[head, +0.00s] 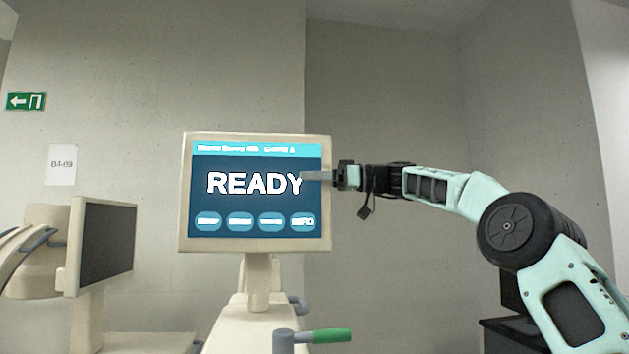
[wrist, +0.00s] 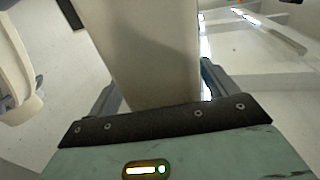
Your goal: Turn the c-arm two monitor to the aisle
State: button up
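The c-arm two monitor (head: 256,243) stands upright on a beige post in the middle of the head view. Its screen faces the camera, turned slightly, and reads READY; the small header text is too blurred to read surely. My gripper (head: 320,176) reaches in from the right at the monitor's right edge, one finger lying across the front of the screen. In the wrist view the monitor's beige edge (wrist: 155,55) lies between the spread fingers of my gripper (wrist: 160,85). A thin light gap shows beside the right finger; contact at the left finger is unclear.
A second monitor with a dark screen (head: 108,243) stands on a cart at the left. A green-gripped handle (head: 327,336) sticks out below the c-arm two monitor. A dark unit (head: 512,335) is partly hidden behind my arm. The wall behind is bare at the middle right.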

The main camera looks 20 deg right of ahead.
jog(key=shift+a+f, duration=0.1)
jog(key=shift+f, duration=0.05)
jog(key=b+v, duration=0.4)
jog(key=v, duration=1.3)
jog(key=shift+s, duration=0.1)
jog(key=shift+s+d, duration=0.1)
jog(key=shift+d, duration=0.15)
